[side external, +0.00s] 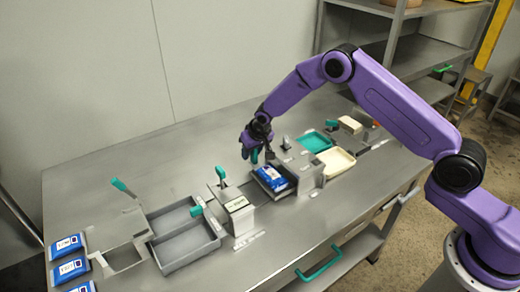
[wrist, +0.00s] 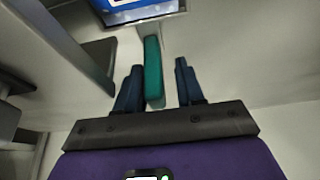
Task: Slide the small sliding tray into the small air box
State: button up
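The small sliding tray (side external: 266,187) is a dark grey tray with a blue-and-white packet (side external: 271,177) in it. It sits right beside a grey box (side external: 309,176), which looks like the small air box. How far the tray reaches into the box is unclear. My gripper (side external: 254,152) is low at the tray's back left. In the wrist view, my gripper (wrist: 160,85) is open, with its two dark fingers on either side of a green handle (wrist: 153,72). Gaps show on both sides of the handle. The packet also shows at the top of the wrist view (wrist: 140,6).
A grey box with a white label (side external: 236,207) and a green lever stands left of the tray. Further left are a two-part grey tray (side external: 187,247) and several blue packets (side external: 68,268). Green (side external: 315,141) and cream (side external: 336,160) trays lie to the right. The table's back left is clear.

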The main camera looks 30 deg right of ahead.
jog(key=a, duration=0.4)
jog(key=v, duration=1.7)
jog(key=s+r+n+g, duration=0.1)
jog(key=s+r+n, duration=0.1)
jog(key=s, duration=0.7)
jog(key=s+r+n+g, duration=0.1)
jog(key=s+r+n, duration=0.2)
jog(key=s, duration=0.6)
jog(key=shift+s+n+y, duration=0.25)
jog(key=shift+n+y, duration=0.05)
jog(key=shift+w+a, duration=0.1)
jog(key=w+f+m+t, duration=0.1)
jog(key=w+f+m, duration=0.15)
jog(key=w, duration=0.65)
jog(key=w+f+m+t, duration=0.1)
jog(key=w+f+m, duration=0.15)
jog(key=w, duration=0.65)
jog(key=shift+m, duration=0.3)
jog(key=x, duration=0.5)
jog(key=d+x, duration=0.1)
jog(key=x, duration=1.1)
jog(key=shift+w+d, duration=0.15)
jog(key=shift+d, duration=0.05)
